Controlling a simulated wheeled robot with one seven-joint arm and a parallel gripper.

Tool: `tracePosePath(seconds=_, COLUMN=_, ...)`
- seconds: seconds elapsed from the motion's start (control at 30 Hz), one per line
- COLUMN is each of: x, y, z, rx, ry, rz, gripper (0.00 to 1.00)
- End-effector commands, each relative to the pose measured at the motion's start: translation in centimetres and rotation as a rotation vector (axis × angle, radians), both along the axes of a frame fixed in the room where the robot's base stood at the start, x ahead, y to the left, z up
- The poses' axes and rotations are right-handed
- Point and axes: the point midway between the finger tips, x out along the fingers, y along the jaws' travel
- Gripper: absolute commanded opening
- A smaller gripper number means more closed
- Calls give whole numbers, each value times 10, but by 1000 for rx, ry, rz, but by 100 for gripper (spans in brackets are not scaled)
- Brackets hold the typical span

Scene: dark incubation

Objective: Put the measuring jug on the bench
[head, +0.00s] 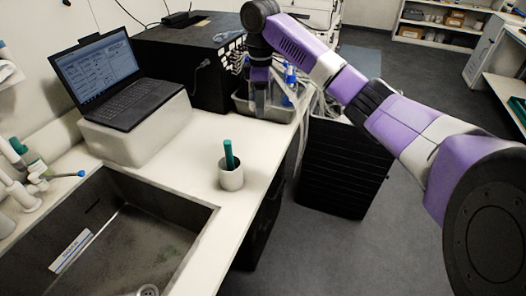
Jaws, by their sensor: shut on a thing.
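My gripper (261,92) points down into the grey tray (242,106) at the back of the bench (196,150), beside the black box. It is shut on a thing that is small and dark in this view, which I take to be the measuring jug. Its outline is hard to make out against the gripper and the tray. My arm comes in from the right and hides part of the area behind it.
Blue-topped bottles (290,76) stand at the tray's right. A laptop (112,82) on a white block is at left, the sink (110,235) in front. Bench around the cup is clear.

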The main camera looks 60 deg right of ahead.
Motion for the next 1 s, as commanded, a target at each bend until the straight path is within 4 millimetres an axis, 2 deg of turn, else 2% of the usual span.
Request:
tracePosePath(seconds=0.5, x=1, y=3, z=-128, rx=5, ry=0, rz=0, gripper=0)
tracePosePath(seconds=0.6, x=1, y=2, z=-142, rx=3, ry=1, rz=0, gripper=0)
tracePosePath(seconds=0.87, x=0, y=1, z=-155, rx=1, ry=2, rz=-2, gripper=0)
tracePosePath(seconds=1.0, x=0, y=1, z=-172, rx=3, ry=3, rz=-1, gripper=0)
